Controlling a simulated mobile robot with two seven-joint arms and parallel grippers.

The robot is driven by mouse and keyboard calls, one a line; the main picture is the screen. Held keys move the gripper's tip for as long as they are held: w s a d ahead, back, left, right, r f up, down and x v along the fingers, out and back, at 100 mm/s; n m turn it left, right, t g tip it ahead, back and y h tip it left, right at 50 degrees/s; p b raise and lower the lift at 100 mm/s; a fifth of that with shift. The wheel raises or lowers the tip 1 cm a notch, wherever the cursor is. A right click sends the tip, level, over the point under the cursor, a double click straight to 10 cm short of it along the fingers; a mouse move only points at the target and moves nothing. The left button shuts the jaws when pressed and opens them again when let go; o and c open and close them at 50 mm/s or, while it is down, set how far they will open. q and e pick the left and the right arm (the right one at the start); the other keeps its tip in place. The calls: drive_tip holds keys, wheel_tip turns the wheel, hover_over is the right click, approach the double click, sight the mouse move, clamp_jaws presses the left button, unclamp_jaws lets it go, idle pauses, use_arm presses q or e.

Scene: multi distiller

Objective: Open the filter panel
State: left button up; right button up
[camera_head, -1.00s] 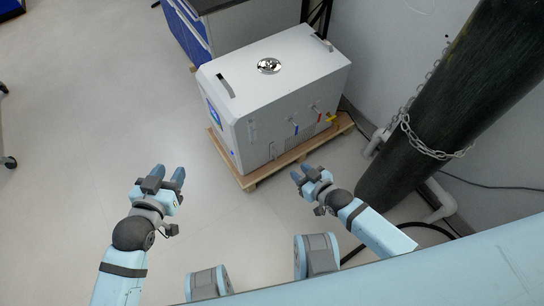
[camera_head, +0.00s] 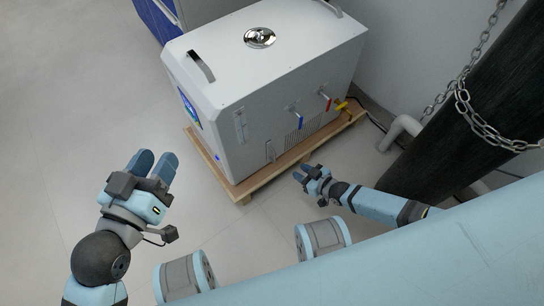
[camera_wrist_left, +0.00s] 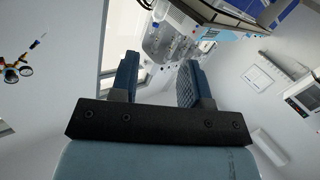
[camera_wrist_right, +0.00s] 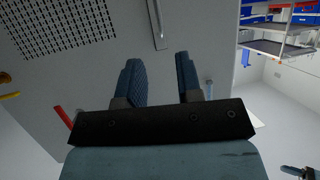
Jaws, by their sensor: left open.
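The white distiller (camera_head: 262,70) stands ahead of me. Its near side bears a dark vent grille (camera_head: 306,128) and a slim vertical handle (camera_head: 271,151) to the grille's left; I take this to be the filter panel, and it looks shut. In the right wrist view the handle (camera_wrist_right: 157,25) is ahead of the fingers, with the grille (camera_wrist_right: 62,28) to its left. My right gripper (camera_head: 302,172) is open and empty, low in front of this side and apart from the handle. My left gripper (camera_head: 153,160) is open and empty over the floor, left of the distiller.
The distiller stands on a wooden pallet (camera_head: 243,192). A blue valve (camera_head: 296,115), a red valve (camera_head: 327,101) and a yellow valve (camera_head: 341,105) stick out above the grille. A chained dark cylinder (camera_head: 455,130) and pipes crowd the right. The floor at left is free.

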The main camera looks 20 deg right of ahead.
drive_tip(key=b+x, duration=0.6)
drive_tip(key=x, duration=0.7)
drive_tip(key=shift+w+d+f+b, duration=0.1)
drive_tip(key=shift+w+f+b, duration=0.2)
drive_tip(key=shift+b, duration=0.1)
use_arm(q)
drive_tip(key=w+a+m+t, duration=0.1)
drive_tip(key=m, duration=0.1)
drive_tip(key=w+a+m+t+h, duration=0.1)
drive_tip(key=w+m, duration=0.1)
use_arm(e)
drive_tip(key=shift+w, duration=0.15)
clamp_jaws()
